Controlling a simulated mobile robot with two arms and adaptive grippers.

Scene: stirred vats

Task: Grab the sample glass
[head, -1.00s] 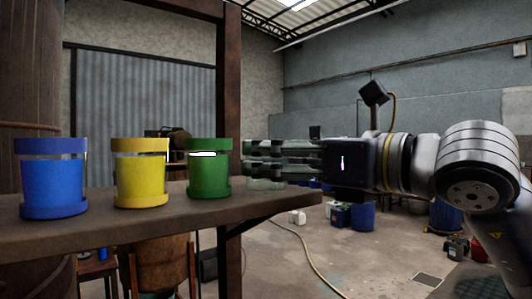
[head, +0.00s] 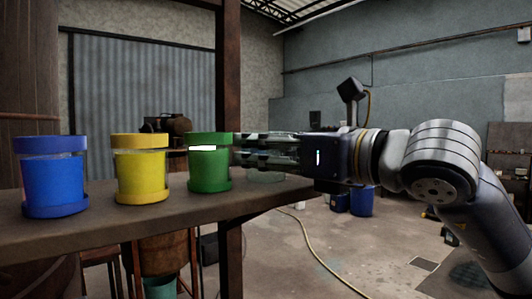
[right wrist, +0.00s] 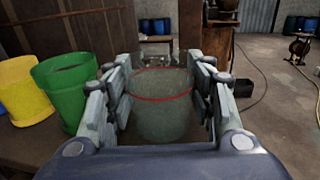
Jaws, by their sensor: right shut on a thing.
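The sample glass is a clear cup with a red ring near its top. In the right wrist view the glass (right wrist: 160,118) stands between the two fingers of my right gripper (right wrist: 160,70), which is shut on it. In the head view my right gripper (head: 243,150) lies level, pointing left, just right of the green vat. Its fingers hide most of the glass, and only the pale glass base (head: 266,176) shows below them, at the shelf's right end. My left gripper is not in view.
A green vat (head: 209,168), a yellow vat (head: 141,177) and a blue vat (head: 53,185) stand in a row on the shelf (head: 110,230). The green vat is close to my fingertips. A dark post (head: 229,60) rises behind. Open floor lies right of the shelf.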

